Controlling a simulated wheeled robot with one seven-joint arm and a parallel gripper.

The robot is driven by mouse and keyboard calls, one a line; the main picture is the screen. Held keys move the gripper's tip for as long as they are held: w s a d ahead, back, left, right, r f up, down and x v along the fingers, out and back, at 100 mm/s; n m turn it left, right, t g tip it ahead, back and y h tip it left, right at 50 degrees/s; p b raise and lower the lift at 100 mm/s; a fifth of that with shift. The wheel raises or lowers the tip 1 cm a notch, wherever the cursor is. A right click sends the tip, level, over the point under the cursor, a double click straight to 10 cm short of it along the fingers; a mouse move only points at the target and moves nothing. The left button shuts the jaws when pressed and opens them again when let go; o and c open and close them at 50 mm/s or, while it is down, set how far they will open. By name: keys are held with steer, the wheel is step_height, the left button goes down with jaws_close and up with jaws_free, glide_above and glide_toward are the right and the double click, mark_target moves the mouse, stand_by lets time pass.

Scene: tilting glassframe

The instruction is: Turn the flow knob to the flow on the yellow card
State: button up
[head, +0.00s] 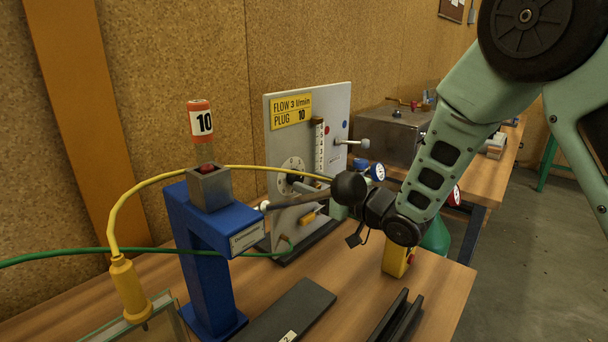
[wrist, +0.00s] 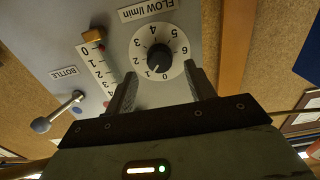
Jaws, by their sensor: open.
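The white flow dial (head: 291,170) is on the upright grey panel (head: 340,112); its black knob (wrist: 159,57) shows in the wrist view, which is upside down. The knob's white mark points around 0 to 1; I cannot tell exactly. The yellow card (head: 291,112) at the panel's top reads FLOW 3 l/min, PLUG 10. My gripper (wrist: 160,80) is open and empty, facing the panel, its fingers spread to either side of the dial's lower part. The knob is between and beyond the fingertips, with no contact visible. In the head view my gripper (head: 307,184) is partly hidden by a ball-ended lever.
A blue stand (head: 205,260) with the ball-ended lever (head: 348,187) stands in front of the panel, close to my arm. A bottle lever (wrist: 62,112) sticks out beside the dial. Yellow (head: 120,205) and green (head: 90,252) cables cross at left. An orange plug marked 10 (head: 201,122) is above the stand.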

mark_target(300, 178)
steer(key=shift+x, duration=1.65)
steer(key=c, duration=1)
steer(key=shift+o, duration=0.2)
steer(key=shift+m, duration=0.3)
